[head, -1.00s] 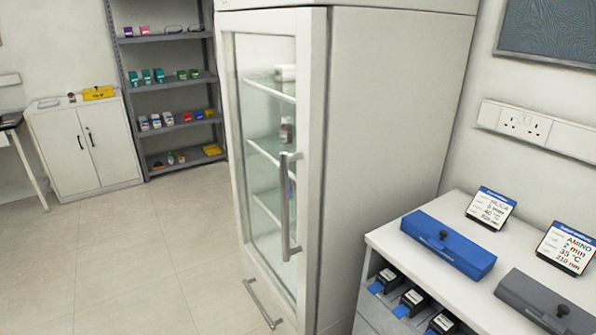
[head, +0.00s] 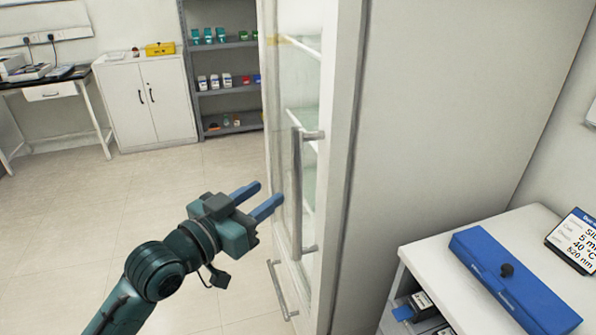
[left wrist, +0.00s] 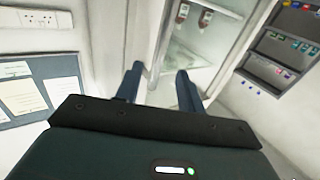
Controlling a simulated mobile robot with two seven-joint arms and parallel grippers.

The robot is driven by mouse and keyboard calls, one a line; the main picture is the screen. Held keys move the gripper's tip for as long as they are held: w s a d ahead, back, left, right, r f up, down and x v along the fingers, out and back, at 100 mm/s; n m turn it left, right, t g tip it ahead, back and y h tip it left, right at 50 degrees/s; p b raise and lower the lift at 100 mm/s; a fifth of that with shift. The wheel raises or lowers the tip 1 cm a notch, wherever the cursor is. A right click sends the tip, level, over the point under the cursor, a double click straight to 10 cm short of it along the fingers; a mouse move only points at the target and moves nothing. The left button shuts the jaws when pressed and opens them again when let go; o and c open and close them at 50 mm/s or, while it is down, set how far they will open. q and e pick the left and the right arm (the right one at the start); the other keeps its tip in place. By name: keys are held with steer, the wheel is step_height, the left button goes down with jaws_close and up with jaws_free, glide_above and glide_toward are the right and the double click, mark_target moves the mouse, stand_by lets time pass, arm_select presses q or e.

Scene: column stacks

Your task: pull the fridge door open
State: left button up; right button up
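The fridge is a tall white cabinet; its glass door (head: 310,88) has a white frame and appears shut. A long grey vertical handle (head: 297,190) stands out from the door on its near side. My left gripper (head: 268,194) is open, with two blue fingers apart and nothing between them. In the head view its fingertips are just left of the handle and point toward it, with no clear contact. In the left wrist view the spread fingers (left wrist: 158,76) point at the fridge front, and bottles show behind the glass. My right gripper is not in view.
A second grey handle (head: 281,290) sits lower on the fridge front. A white counter (head: 430,252) with a blue case (head: 510,280) stands to the right. A white cupboard (head: 147,102) and grey shelves (head: 228,104) stand at the back. The tiled floor on the left is clear.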

mark_target(294, 174)
arm_select(q)
steer(key=p+x, duration=0.1)
steer(key=x, duration=0.9)
steer(key=shift+w+d, duration=0.15)
steer(key=shift+c, duration=0.6)
jaws_close()
